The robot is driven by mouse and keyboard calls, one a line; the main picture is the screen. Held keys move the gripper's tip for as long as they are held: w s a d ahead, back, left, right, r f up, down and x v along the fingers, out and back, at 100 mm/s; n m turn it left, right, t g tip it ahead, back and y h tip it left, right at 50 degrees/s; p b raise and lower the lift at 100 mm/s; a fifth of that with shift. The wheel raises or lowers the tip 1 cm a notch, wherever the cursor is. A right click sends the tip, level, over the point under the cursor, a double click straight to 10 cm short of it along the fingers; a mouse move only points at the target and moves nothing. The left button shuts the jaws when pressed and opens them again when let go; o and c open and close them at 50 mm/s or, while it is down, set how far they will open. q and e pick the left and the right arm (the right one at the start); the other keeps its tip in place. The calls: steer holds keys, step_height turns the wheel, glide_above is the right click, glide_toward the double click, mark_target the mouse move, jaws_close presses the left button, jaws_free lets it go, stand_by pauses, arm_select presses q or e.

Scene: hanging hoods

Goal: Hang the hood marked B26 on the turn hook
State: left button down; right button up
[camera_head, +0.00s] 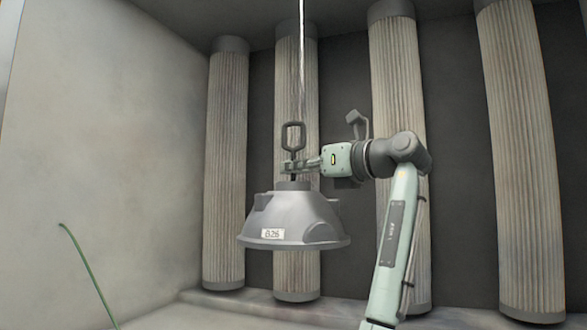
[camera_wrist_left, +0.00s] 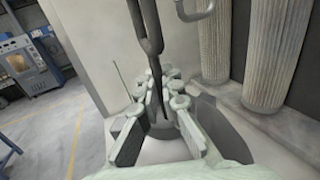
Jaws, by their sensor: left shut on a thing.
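The grey, bell-shaped hood (camera_head: 290,218) marked B26 hangs upright in the air in the head view, label (camera_head: 272,234) facing me. A dark upright loop (camera_head: 283,136) stands on its top. My left gripper (camera_head: 291,167) is shut on the stem just under this loop. In the left wrist view, the gripper's fingers (camera_wrist_left: 160,105) close around the dark stem (camera_wrist_left: 150,45), with part of the hood (camera_wrist_left: 222,128) below. A grey curved hook (camera_wrist_left: 196,10), apparently the turn hook, shows at the top of that view, apart from the loop. I cannot make out the hook in the head view.
A thin pale line (camera_head: 302,60) hangs from above, down behind the loop and gripper. Ribbed columns (camera_head: 226,170) stand along the dark back wall. A pale wall (camera_head: 110,130) is at the left, with a green line (camera_head: 88,270) before it. A machine (camera_wrist_left: 25,65) stands far left.

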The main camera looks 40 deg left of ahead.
arm_select(q)
steer(key=shift+w+a+r, duration=0.1)
steer(key=shift+w+a, duration=0.05)
steer(key=shift+w, duration=0.4)
steer(key=shift+w+a, duration=0.15)
steer(key=shift+w, duration=0.45)
steer(key=shift+w+a, duration=0.2)
steer(key=shift+w, duration=0.5)
steer(key=shift+w+a, duration=0.15)
steer(key=shift+w, duration=0.5)
steer(key=shift+f, duration=0.2)
steer(key=shift+f+b, duration=0.55)
steer(key=shift+f, duration=0.6)
steer(key=c, duration=1.6)
jaws_free()
steer(key=shift+c, duration=0.2)
steer(key=shift+f, duration=0.1)
